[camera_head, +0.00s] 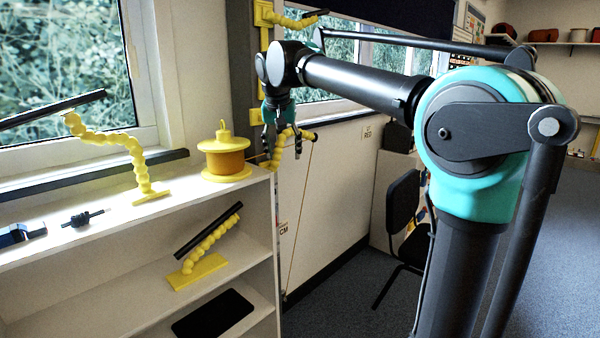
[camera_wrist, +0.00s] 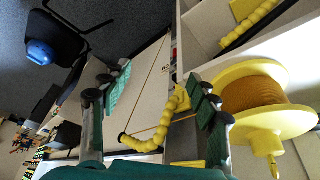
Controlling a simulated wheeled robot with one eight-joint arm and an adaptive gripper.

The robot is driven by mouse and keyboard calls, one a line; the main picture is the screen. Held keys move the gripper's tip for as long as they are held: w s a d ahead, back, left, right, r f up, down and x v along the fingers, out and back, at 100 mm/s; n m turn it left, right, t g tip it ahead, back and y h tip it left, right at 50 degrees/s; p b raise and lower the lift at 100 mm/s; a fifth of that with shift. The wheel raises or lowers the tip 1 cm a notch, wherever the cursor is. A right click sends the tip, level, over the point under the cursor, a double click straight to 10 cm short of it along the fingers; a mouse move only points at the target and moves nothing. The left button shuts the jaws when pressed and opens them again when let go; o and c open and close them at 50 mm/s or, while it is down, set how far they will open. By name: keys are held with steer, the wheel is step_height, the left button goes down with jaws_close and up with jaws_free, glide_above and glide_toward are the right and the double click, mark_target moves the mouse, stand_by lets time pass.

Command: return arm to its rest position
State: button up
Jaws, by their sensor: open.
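My arm reaches in from the right in the head view. My gripper (camera_head: 282,152) points down beside the shelf's right end, close to a yellow segmented arm (camera_head: 277,160) with a dark tip. In the wrist view its fingers are spread (camera_wrist: 152,88) with nothing held between them. The yellow segmented arm (camera_wrist: 172,112) shows beyond the gap between the fingers; I cannot tell whether they touch it. A thin tan rope (camera_head: 299,205) hangs from near the arm's tip toward the floor. A stretch of rope also runs between that tip and the yellow spool (camera_head: 226,160).
A white shelf unit (camera_head: 277,240) stands left, carrying other yellow segmented arms (camera_head: 138,160) and dark parts. A wall post bears another yellow arm (camera_head: 285,18) above my gripper. A black chair (camera_head: 402,215) stands below my arm. Floor at the right is open.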

steer(key=s+d+f, duration=0.4)
steer(key=d+f, duration=0.7)
steer(key=f, duration=0.3)
steer(key=s+d+f, duration=0.6)
steer(key=s+f, duration=0.4)
steer(key=f, duration=0.2)
steer(key=s+d+f+n, duration=0.1)
steer(key=s+d+f, duration=0.6)
steer(key=s+f, duration=0.3)
step_height(320, 180, down, 2)
steer(key=shift+s+f, duration=0.2)
steer(key=shift+s, duration=0.15)
